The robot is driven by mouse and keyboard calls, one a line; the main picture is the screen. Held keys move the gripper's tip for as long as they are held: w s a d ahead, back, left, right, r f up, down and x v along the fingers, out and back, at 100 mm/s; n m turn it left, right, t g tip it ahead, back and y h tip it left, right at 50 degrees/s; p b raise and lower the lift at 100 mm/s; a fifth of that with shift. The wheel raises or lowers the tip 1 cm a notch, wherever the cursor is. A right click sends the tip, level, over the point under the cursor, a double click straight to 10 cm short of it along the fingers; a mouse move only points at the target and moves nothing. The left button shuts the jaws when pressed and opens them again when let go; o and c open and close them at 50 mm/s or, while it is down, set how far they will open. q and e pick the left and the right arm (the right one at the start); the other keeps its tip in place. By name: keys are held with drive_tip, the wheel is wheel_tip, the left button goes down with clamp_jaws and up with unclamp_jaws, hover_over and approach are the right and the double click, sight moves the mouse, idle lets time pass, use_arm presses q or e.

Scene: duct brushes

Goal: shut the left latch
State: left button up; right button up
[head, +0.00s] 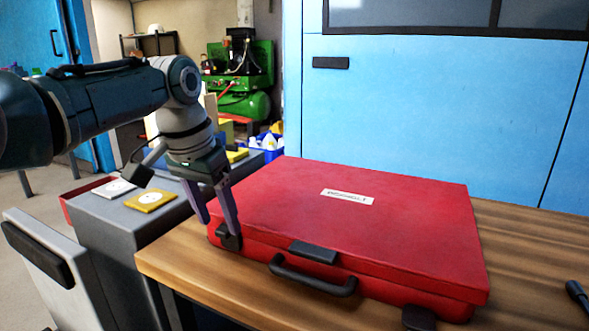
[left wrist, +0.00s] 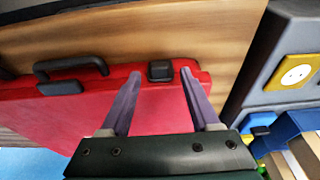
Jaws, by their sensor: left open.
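A closed red case (head: 345,215) lies flat on the wooden table. Its left latch (head: 229,238), a small black piece, sits at the front left corner and also shows in the left wrist view (left wrist: 160,71). I cannot tell for certain whether it is fastened. The right latch (head: 419,318) is at the front right, low on the case. My left gripper (head: 220,226) points down at the left latch with its fingers apart and empty. In the left wrist view the latch appears between the fingertips (left wrist: 161,76); contact is not clear. My right gripper is not in view.
A black handle (head: 313,281) and a black centre piece (head: 313,251) are on the case front. A dark tool (head: 578,296) lies at the table's right edge. A grey unit with a yellow plate (head: 151,201) stands left of the table. A blue cabinet (head: 430,120) is behind.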

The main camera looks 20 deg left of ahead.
use_arm(q)
drive_tip(key=p+v, duration=0.2)
drive_tip(key=v, duration=0.3)
drive_tip(key=shift+s+r, duration=0.15)
drive_tip(key=shift+r, duration=0.1)
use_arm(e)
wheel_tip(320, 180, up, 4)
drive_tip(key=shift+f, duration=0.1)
